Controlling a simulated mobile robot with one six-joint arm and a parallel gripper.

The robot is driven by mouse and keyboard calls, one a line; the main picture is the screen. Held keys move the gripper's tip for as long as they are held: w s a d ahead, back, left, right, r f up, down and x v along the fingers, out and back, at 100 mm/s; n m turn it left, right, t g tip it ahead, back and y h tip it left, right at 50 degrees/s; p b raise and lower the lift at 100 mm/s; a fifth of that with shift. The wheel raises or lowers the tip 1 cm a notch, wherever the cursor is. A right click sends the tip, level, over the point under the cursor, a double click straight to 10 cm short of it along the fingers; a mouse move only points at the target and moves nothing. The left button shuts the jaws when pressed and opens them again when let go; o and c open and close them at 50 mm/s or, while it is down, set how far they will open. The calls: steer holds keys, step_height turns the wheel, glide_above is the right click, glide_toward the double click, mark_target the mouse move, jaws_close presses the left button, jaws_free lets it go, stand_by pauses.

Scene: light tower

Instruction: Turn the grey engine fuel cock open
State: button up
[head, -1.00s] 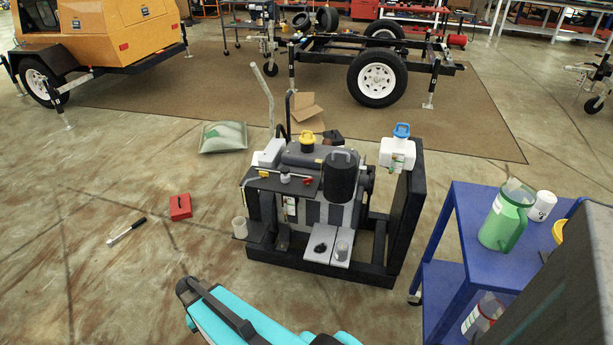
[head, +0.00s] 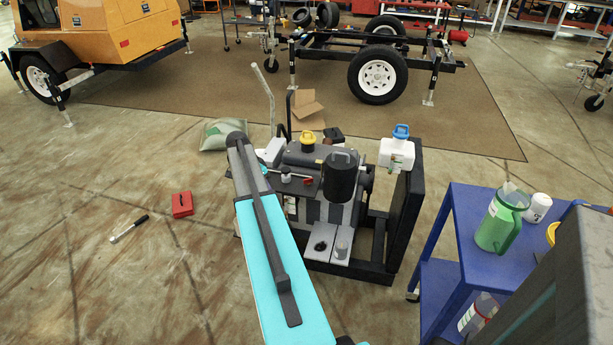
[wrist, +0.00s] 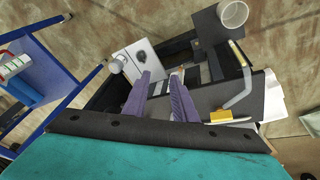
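The grey engine (head: 330,212) stands in a black frame in the middle of the head view. I cannot pick out its fuel cock for certain in either view. A small grey-and-white fitting (head: 286,174) and a small red part (head: 308,181) sit on the dark plate at the engine's top left.
A blue cart (head: 462,215) with a green jug (head: 503,218) stands right of the engine. A white tank (head: 397,153) with a blue cap sits by the dark upright panel. A cup (wrist: 233,14) stands on a dark tray. A red box (head: 182,204) lies on the left floor.

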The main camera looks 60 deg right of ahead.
mark_target(308, 181)
steer(key=s+d+r+m, duration=0.4)
steer(key=d+r, duration=0.7)
steer(key=d, duration=0.1)
steer(key=shift+d+r+m+h+p, duration=0.15)
steer(key=shift+r+m+h+p, duration=0.15)
steer(key=shift+r+h+p, duration=0.1)
steer(key=shift+s+f, duration=0.1)
steer(key=p+x, duration=0.1)
steer(key=x, duration=1.2)
steer(key=shift+s+f, duration=0.2)
steer(key=shift+f, duration=0.1)
jaws_close()
steer(key=shift+a, duration=0.4)
steer(key=shift+d, duration=0.3)
